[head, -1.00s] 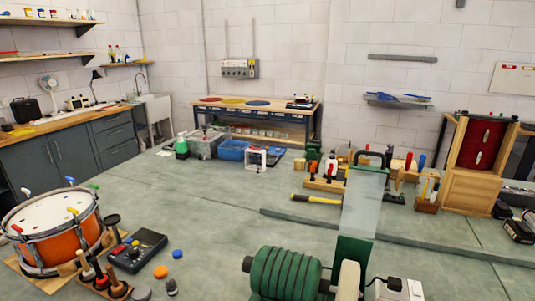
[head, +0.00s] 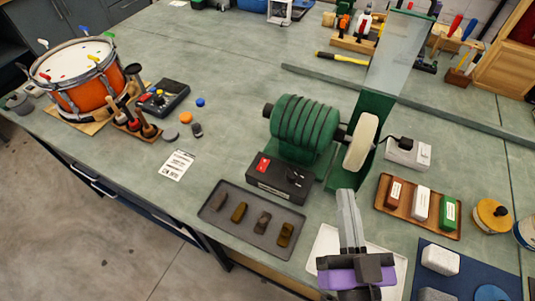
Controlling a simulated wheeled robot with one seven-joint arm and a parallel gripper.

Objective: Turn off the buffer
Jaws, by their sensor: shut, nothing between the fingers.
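The buffer (head: 300,124) is a green ribbed motor on the bench with a pale wheel (head: 361,141) on its right side. A black control box (head: 277,187) stands in front of it, with a red button (head: 263,164) at its left and a dark knob or switch (head: 293,177) at its right. Its exact setting is too small to tell. My gripper (head: 345,193) has grey fingers shut with nothing between them. In the picture it is to the right of the control box and below the wheel, apart from the box.
A dark tray (head: 230,221) with several bars lies in front of the box. A wooden tray (head: 421,230) with blocks is at right. A power box (head: 407,153) with a black cable and a clear shield (head: 400,55) stand nearby. A drum (head: 80,80) is far left.

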